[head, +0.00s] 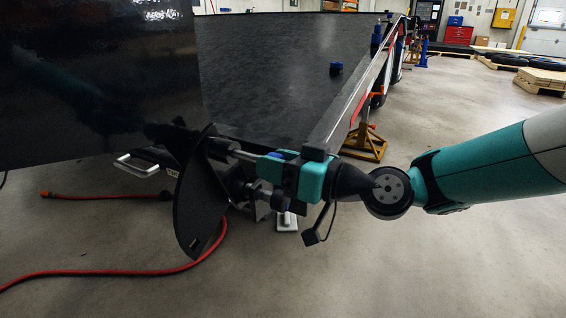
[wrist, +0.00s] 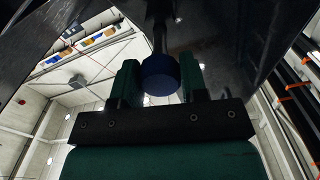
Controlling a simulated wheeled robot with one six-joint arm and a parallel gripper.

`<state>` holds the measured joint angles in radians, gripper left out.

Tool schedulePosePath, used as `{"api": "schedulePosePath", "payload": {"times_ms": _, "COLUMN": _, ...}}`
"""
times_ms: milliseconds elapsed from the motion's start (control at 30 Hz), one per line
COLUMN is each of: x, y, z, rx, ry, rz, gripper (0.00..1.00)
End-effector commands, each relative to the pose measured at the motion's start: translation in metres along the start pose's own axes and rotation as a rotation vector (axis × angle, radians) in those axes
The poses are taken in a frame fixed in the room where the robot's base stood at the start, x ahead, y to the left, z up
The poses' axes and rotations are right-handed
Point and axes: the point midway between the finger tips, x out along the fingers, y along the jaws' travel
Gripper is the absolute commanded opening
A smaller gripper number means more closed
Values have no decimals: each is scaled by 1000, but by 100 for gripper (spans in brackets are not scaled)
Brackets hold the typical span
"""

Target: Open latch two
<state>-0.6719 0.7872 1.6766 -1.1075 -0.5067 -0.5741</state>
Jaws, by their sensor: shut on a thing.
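My teal and black gripper (head: 277,166) reaches in from the right at the trailer's near corner. In the wrist view its two fingers (wrist: 160,84) stand on either side of a dark blue round knob (wrist: 161,72) on a dark rod. The gripper is shut on this latch knob. In the head view, the latch's metal rod (head: 240,154) runs left from the fingers towards a curved black plate (head: 191,205). The fingers hide most of the knob there. A second dark, knob-like part (head: 268,197) sits just below the gripper. No number marks which latch is which.
A glossy dark panel (head: 95,80) stands at left beside the black trailer bed (head: 280,65). A metal side rail (head: 358,90) runs back above my gripper. An orange stand (head: 366,143) is behind it. A red hose (head: 110,272) lies on the open concrete floor.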

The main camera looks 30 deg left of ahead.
Motion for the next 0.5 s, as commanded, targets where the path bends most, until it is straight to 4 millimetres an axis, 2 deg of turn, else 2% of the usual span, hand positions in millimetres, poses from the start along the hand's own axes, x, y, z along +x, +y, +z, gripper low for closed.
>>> {"api": "schedulePosePath", "payload": {"times_ms": 67, "x": 0, "y": 1, "z": 0, "rx": -1, "ry": 1, "rz": 3, "gripper": 0}}
{"api": "schedulePosePath", "payload": {"times_ms": 100, "x": 0, "y": 1, "z": 0, "rx": -1, "ry": 1, "rz": 3, "gripper": 47}}
{"api": "schedulePosePath", "payload": {"times_ms": 200, "x": 0, "y": 1, "z": 0, "rx": -1, "ry": 0, "rz": 3, "gripper": 65}}
{"api": "schedulePosePath", "payload": {"times_ms": 500, "x": 0, "y": 1, "z": 0, "rx": -1, "ry": 0, "rz": 2, "gripper": 65}}
